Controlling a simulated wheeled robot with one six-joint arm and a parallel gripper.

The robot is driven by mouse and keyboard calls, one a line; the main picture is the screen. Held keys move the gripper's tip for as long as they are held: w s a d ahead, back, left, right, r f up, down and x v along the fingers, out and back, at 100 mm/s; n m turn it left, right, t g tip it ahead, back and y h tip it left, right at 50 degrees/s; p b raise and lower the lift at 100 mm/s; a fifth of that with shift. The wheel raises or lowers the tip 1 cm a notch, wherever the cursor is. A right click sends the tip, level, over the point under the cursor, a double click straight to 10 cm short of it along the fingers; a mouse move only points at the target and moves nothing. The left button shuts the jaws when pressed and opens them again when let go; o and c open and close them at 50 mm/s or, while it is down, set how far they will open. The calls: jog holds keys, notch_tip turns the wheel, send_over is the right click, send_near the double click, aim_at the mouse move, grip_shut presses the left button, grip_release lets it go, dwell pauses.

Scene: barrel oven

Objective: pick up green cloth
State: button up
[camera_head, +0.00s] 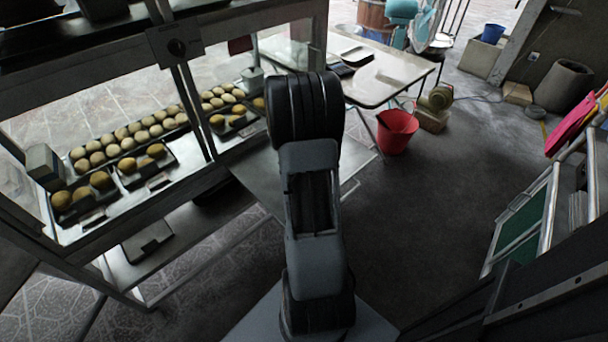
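I cannot make out a thing that is surely a green cloth. A teal item (403,9) shows at the top edge, right of centre, among clutter; it is too small to tell whether it is cloth. A dark green framed panel (522,229) leans at the right and looks flat and stiff. My arm stands upright in the middle of the view, and my gripper is not visible.
A glass-sided display shelf with trays of buns (130,137) fills the left. A white table (385,77) stands at the back, with a red bucket (397,131) below its right end. Pink boards (570,122) are at the far right. The dark floor (440,200) right of my arm is clear.

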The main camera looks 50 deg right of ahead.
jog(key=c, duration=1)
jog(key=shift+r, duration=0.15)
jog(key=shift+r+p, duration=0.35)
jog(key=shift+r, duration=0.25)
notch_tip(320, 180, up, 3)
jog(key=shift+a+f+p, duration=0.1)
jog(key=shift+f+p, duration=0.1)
jog(key=shift+p, duration=0.45)
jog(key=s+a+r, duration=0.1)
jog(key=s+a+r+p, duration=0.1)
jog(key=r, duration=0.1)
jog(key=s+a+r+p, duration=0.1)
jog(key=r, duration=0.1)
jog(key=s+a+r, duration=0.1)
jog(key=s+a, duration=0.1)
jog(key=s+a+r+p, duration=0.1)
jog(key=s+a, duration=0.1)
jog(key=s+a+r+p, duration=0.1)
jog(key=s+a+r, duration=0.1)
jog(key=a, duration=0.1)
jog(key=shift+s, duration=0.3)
